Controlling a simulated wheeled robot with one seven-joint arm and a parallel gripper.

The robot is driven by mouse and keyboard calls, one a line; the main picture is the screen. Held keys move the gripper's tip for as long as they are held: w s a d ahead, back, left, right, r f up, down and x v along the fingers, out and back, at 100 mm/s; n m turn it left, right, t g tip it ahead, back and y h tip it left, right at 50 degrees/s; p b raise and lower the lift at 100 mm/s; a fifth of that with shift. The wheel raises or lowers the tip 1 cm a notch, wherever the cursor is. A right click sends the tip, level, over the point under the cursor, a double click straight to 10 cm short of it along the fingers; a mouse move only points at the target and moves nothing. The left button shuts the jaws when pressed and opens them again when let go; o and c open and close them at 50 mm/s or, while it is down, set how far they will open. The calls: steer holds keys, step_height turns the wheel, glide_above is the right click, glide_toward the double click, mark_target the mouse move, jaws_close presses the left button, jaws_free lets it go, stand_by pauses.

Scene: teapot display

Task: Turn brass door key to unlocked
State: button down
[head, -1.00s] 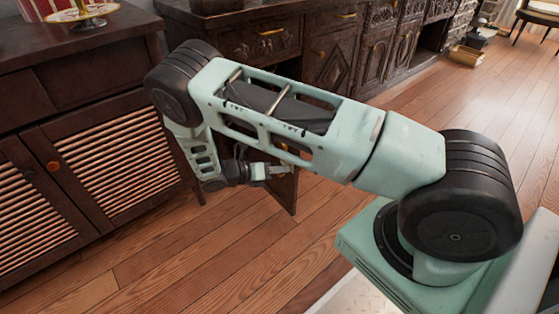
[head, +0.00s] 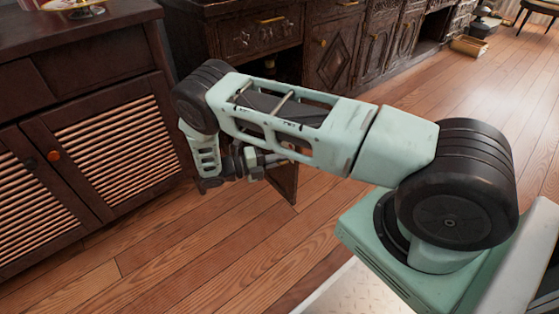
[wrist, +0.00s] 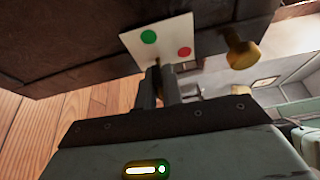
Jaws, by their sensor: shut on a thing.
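In the wrist view, my gripper (wrist: 161,92) is shut on the brass door key (wrist: 156,66). The fingers hide most of the key, so I cannot tell its exact angle. The key is at the lower edge of a white plate (wrist: 160,38) with a green dot at left and a red dot at right. The plate is on a dark wooden door (wrist: 70,45). In the head view, my gripper (head: 268,161) is beside the dark door (head: 283,182), which stands out from the carved cabinet; the key cannot be made out there.
A brass knob (wrist: 242,49) sits on the door close to the right of the plate. A louvred cabinet (head: 120,150) stands at left, near my wrist. The carved cabinet (head: 335,60) runs along the back. The wooden floor (head: 230,250) in front is clear.

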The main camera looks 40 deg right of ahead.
steer(key=shift+n, duration=0.4)
steer(key=c, duration=1.5)
jaws_free()
steer(key=shift+c, duration=0.2)
steer(key=b+v, duration=0.2)
steer(key=v, duration=1.5)
steer(key=shift+w+a+f, duration=0.2)
